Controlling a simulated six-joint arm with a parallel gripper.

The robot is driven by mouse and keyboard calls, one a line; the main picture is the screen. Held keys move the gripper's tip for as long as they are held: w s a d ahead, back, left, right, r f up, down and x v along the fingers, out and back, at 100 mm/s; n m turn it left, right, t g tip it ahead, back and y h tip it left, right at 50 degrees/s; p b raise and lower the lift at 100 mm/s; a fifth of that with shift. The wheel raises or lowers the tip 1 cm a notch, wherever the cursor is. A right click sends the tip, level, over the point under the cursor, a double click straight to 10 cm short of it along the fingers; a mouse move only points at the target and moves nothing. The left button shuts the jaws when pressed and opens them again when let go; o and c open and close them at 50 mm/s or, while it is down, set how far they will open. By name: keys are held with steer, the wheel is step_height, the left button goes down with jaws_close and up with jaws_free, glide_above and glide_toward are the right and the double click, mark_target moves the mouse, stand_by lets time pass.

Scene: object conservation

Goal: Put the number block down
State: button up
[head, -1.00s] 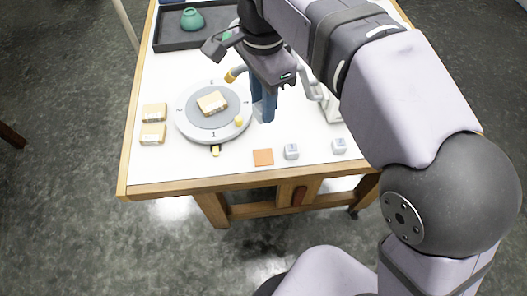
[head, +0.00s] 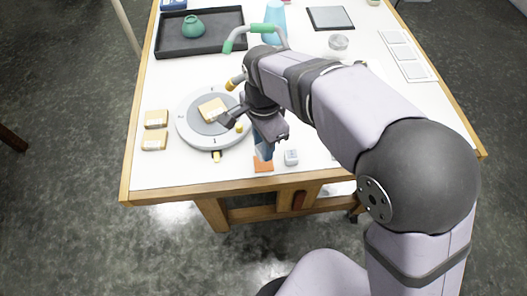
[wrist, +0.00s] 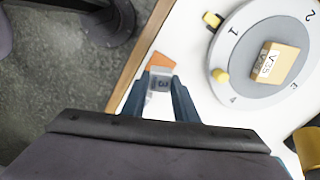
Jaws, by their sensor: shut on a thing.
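My gripper (head: 263,152) is low over the front edge of the table. In the wrist view its two dark blue fingers (wrist: 159,100) are shut on a small pale grey number block (wrist: 160,84), which bears a dark mark that looks like a 3. An orange square (head: 263,166) lies flat on the table under the fingertips; it also shows just beyond the block in the wrist view (wrist: 160,61). I cannot tell whether the block touches the square. In the head view the fingers mostly hide the held block.
Another number block (head: 291,157) stands close to the right of the orange square. A round grey dial (head: 187,133) with a tan labelled block (head: 212,109) on it is behind left. Two tan blocks (head: 155,130) sit at the left. A black tray (head: 175,47) holds a green pot.

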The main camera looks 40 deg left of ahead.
steer(key=shift+f+p, duration=0.4)
steer(key=shift+f, duration=1.75)
steer(key=shift+f, duration=0.2)
steer(key=o, duration=1)
steer(key=shift+o, duration=0.2)
steer(key=shift+r, duration=0.15)
step_height(320, 180, up, 12)
steer(key=shift+r+b, duration=0.1)
steer(key=shift+b, duration=1)
